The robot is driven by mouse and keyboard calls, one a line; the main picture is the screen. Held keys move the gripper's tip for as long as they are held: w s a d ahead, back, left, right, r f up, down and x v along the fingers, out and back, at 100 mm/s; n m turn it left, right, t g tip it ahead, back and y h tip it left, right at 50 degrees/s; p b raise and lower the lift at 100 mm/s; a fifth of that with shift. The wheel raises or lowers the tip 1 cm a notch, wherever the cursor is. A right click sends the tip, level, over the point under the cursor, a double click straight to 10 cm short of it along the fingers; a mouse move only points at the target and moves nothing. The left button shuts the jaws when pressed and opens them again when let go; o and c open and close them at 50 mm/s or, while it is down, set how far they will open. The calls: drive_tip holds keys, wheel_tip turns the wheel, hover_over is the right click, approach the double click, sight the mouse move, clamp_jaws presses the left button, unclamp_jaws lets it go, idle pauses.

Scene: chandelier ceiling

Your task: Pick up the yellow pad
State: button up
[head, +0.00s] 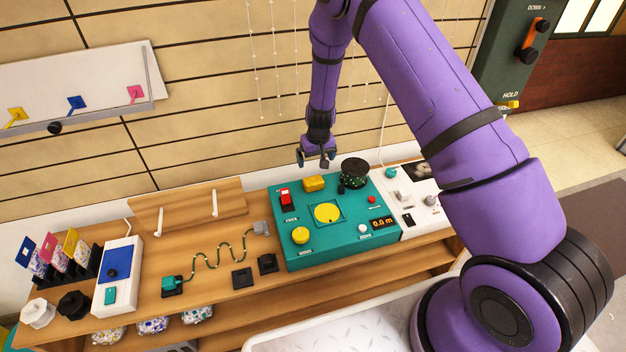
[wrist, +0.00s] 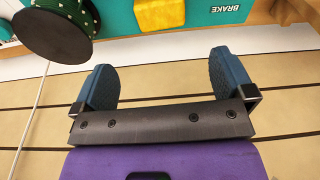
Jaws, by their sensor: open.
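The yellow pad (head: 314,183) is a small rounded block at the back edge of the teal control panel (head: 286,257). In the wrist view the yellow pad (wrist: 159,13) is cut off by the top edge, beside the word BRAKE, and lies between the lines of my two fingers. My gripper (head: 313,162) is above and slightly behind the pad, apart from it. In the wrist view my gripper (wrist: 164,75) has its blue fingers spread wide with nothing between them.
A black and green spool (head: 354,172) stands just right of the pad. A red switch (head: 285,198) is to its left. A yellow disc (head: 327,213) and a yellow knob (head: 300,235) are nearer the front. The slatted wall (head: 215,120) is close behind the panel.

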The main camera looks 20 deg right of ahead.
sight(313, 180)
wheel_tip(313, 180, down, 2)
drive_tip(key=shift+w+d+f, duration=0.1)
drive_tip(key=shift+w, duration=0.05)
drive_tip(key=f, duration=0.5)
drive_tip(key=shift+w, duration=0.4)
drive_tip(key=shift+w+a+f, duration=0.1)
drive_tip(key=shift+a+f, duration=0.05)
drive_tip(key=shift+f, duration=1.2)
drive_tip(key=shift+w+a+f, duration=0.1)
drive_tip(key=shift+a+f, duration=0.05)
drive_tip(key=shift+f, duration=1.2)
drive_tip(key=shift+c, duration=0.5)
drive_tip(key=c, duration=0.8)
drive_tip(key=shift+o, duration=0.2)
drive_tip(key=shift+r, duration=0.1)
